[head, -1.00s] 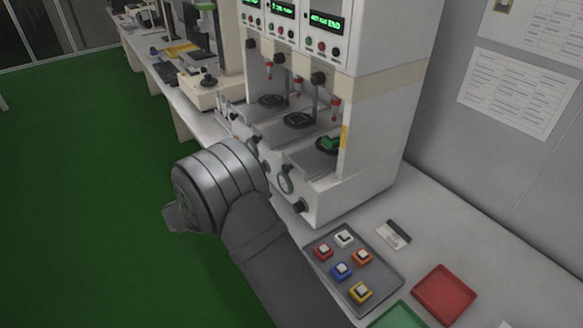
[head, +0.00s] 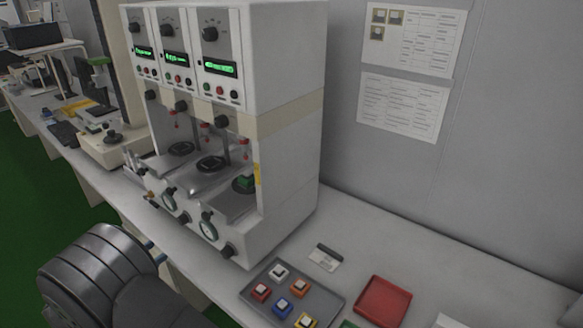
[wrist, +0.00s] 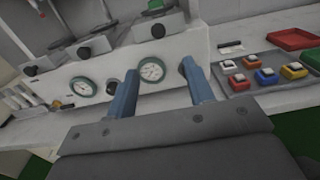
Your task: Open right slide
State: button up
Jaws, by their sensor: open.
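The white test machine (head: 285,130) has three bays side by side. The right slide (head: 228,206) is a grey plate in the rightmost bay, with a green switch (head: 243,182) on it. In the wrist view the right slide (wrist: 173,22) is at top centre, with a black knob (wrist: 157,31) on its front. My gripper (wrist: 159,67) is open and empty. Its two blue fingers point at the machine's lower front, either side of a round gauge (wrist: 152,72) and below the right slide's knob. In the head view my arm's bulk mostly hides the gripper.
A small card (head: 325,257) lies behind the grey tray. A black knob (head: 228,252) juts from the machine's lower right front.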

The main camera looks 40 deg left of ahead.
jog(key=d+n+y, duration=0.1)
jog(key=n+y, duration=0.1)
jog(key=n, duration=0.3)
jog(key=n+g+y, duration=0.1)
jog(key=n+y, duration=0.4)
jog(key=n, duration=1.2)
send_near(204, 218)
jog(key=shift+n, duration=0.3)
jog(key=x, duration=1)
jog(key=shift+w, duration=0.3)
grip_shut()
jog(key=s, duration=1.5)
jog(key=shift+a, duration=0.1)
